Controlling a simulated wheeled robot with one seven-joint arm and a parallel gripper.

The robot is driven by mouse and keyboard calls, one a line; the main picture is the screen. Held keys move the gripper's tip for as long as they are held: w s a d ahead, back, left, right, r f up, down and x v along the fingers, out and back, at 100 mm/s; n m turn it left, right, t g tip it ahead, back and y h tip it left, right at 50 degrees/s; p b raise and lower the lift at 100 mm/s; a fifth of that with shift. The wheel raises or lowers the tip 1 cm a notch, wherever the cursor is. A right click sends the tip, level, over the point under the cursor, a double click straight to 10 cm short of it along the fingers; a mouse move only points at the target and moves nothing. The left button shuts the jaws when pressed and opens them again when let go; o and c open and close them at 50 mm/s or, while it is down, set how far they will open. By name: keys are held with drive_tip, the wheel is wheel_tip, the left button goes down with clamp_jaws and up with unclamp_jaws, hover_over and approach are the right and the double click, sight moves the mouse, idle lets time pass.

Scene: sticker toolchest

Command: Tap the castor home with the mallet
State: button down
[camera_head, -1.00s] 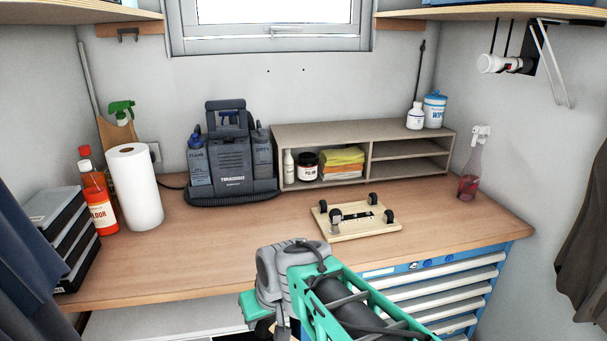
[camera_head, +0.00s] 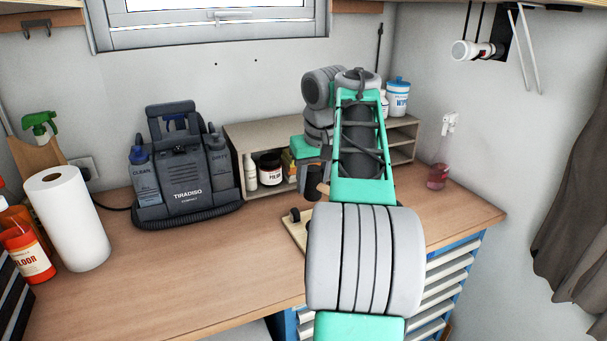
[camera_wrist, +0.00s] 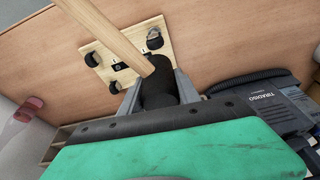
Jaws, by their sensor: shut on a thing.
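My gripper (camera_wrist: 158,86) is shut on the dark end of the mallet (camera_wrist: 108,36). The mallet's pale wooden handle runs to the upper left in the wrist view. In the head view my gripper (camera_head: 314,174) is above the worktop, in front of the shelf, and the mallet's dark part and a bit of wood show below it. The pale wooden board (camera_wrist: 103,70) lies under the mallet, castors up. Several dark castors show, one at its upper right (camera_wrist: 154,41), one at the left (camera_wrist: 92,60), one lower (camera_wrist: 115,87). My arm and the mallet hide part of the board.
The wooden worktop (camera_head: 190,275) is clear left of the board. A grey spray-cleaning machine (camera_head: 183,170), a paper roll (camera_head: 68,220) and a red bottle (camera_head: 25,252) stand at left. A low shelf (camera_head: 236,135) stands behind, a pink spray bottle (camera_head: 438,176) at right.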

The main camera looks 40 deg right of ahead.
sight(312, 195)
drive_tip(key=shift+r, duration=0.15)
drive_tip(key=shift+s+f+b, duration=0.1)
drive_tip(key=shift+f+b, duration=1.45)
drive_tip(key=shift+f, duration=0.2)
drive_tip(key=shift+f, duration=0.2)
wheel_tip(312, 195, down, 4)
drive_tip(key=b, duration=0.4)
drive_tip(key=shift+f, duration=0.15)
wheel_tip(312, 195, up, 5)
drive_tip(key=p, duration=0.5)
drive_tip(key=shift+r, duration=0.2)
drive_tip(key=shift+f, duration=0.2)
